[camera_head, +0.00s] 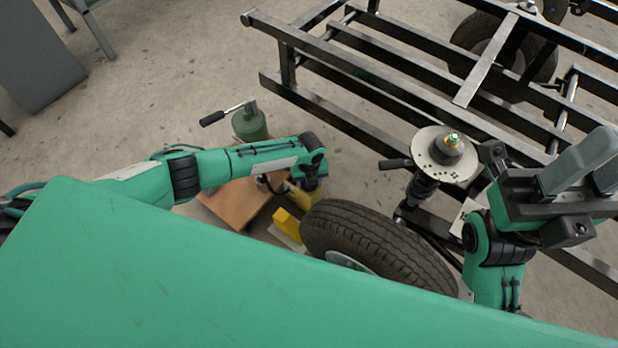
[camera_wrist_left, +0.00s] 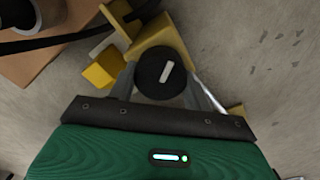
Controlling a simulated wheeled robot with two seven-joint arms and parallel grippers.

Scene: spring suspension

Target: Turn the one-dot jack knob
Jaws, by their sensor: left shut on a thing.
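A round black knob (camera_wrist_left: 161,73) with a single pale bar on its face shows in the left wrist view, on top of a yellow jack part (camera_wrist_left: 160,42). I cannot make out a dot count on it. My left gripper (camera_wrist_left: 165,82) has a finger on each side of the knob and is shut on it. In the head view my left gripper (camera_head: 306,184) points down beside the tire, and the knob is hidden under the wrist. My right gripper (camera_head: 585,165) is at the right edge, raised, away from the jack; its finger gap is unclear.
A black tire (camera_head: 380,240) lies right of the left gripper. A green bottle jack (camera_head: 250,122) with a handle stands by a brown board (camera_head: 232,205). A yellow block (camera_head: 287,224) is near the tire. The black metal frame (camera_head: 360,75) and spring strut plate (camera_head: 428,155) are at right.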

